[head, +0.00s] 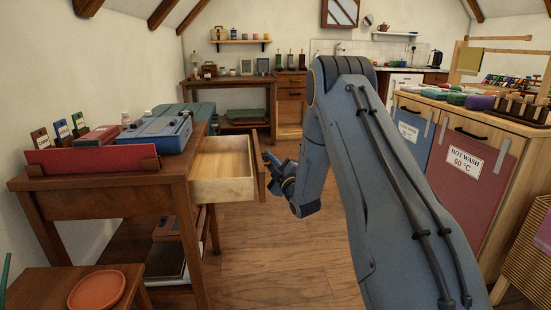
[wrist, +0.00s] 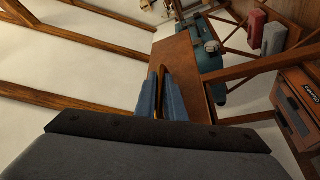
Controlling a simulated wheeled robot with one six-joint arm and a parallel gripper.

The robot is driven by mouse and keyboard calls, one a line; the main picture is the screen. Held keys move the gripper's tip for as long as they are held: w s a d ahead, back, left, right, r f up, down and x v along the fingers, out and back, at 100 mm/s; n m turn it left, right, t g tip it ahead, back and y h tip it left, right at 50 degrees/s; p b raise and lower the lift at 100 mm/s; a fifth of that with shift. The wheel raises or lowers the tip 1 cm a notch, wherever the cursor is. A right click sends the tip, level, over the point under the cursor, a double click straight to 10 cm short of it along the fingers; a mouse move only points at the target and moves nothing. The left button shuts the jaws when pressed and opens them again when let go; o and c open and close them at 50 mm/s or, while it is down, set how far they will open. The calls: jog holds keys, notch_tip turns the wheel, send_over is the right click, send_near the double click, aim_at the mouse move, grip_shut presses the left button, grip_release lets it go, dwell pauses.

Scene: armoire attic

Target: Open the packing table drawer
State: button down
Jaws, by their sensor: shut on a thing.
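The packing table (head: 110,195) is a dark brown wooden table at the left of the head view. Its drawer (head: 222,165) is pulled well out to the right; the pale interior looks empty. My gripper (head: 272,165) is at the outer side of the drawer's dark front (head: 259,168). In the wrist view, the blue fingers of my gripper (wrist: 162,98) are closed around a narrow brown wooden piece, which appears to be the drawer handle. The handle itself is hidden in the head view.
A blue case (head: 155,132) and a red panel (head: 90,160) sit on the tabletop. A stool with an orange dish (head: 97,290) stands at the front left. Cabinets (head: 450,165) line the right. Wooden floor (head: 250,260) is clear between.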

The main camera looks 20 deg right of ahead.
jog(key=c, duration=2.1)
grip_release()
jog(key=shift+s, duration=0.1)
jog(key=p+v, duration=0.1)
jog(key=v, duration=0.6)
jog(key=shift+s+d+f+p, duration=0.1)
jog(key=shift+s+p, duration=0.2)
